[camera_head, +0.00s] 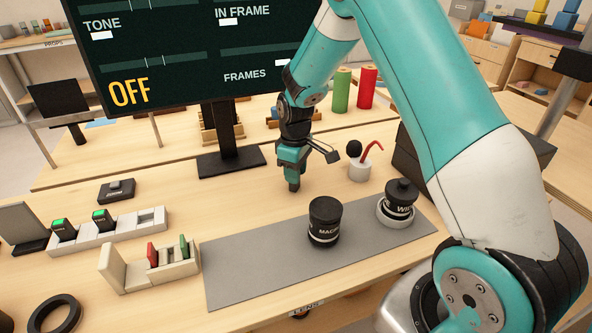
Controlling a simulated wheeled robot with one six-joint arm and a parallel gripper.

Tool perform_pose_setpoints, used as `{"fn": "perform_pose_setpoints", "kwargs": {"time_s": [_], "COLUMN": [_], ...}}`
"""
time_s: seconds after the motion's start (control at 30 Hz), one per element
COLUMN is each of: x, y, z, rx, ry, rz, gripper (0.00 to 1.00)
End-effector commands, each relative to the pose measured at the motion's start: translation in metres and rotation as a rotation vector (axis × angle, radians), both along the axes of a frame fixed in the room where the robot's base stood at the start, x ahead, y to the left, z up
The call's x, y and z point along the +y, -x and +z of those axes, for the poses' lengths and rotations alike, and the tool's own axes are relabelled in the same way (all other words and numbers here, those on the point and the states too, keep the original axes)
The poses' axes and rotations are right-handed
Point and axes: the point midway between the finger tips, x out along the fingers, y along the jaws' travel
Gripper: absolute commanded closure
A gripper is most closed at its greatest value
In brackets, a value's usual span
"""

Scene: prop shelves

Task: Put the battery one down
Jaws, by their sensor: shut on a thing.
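My gripper (293,183) points down over the bare wood behind the grey mat. It is shut on a small dark thing at its tips, which I take for the battery; the fingers hide most of it. I cannot tell whether it touches the table. Two dark blocks with green tops, a left one (62,229) and a right one (102,219), stand in a white slotted strip (125,233) at the left. The strip's right-hand slots look empty.
A grey mat (265,266) bears a black MACRO lens (324,222) and a WIDE lens (400,197) in a white ring. A card rack (125,270) stands front left. A white cup (359,171) stands right of my gripper. The monitor base (231,162) is behind. Wood left of my gripper is clear.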

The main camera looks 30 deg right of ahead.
Motion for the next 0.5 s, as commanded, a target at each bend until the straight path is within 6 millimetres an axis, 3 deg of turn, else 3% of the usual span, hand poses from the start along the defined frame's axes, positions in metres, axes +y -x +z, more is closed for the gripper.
{"fn": "perform_pose_setpoints", "kwargs": {"time_s": [0.27,0.3,0.4,0.5], "x": [0.0000,0.0000,0.0000,0.0000], "y": [-0.0001,-0.0001,-0.0001,-0.0001], "z": [-0.0029,-0.0026,-0.0022,-0.0021], "rx": [0.000,0.000,0.000,0.000], "ry": [0.000,0.000,0.000,0.000], "rz": [0.000,0.000,0.000,0.000], "gripper": [0.97,0.64,0.43,0.43]}}
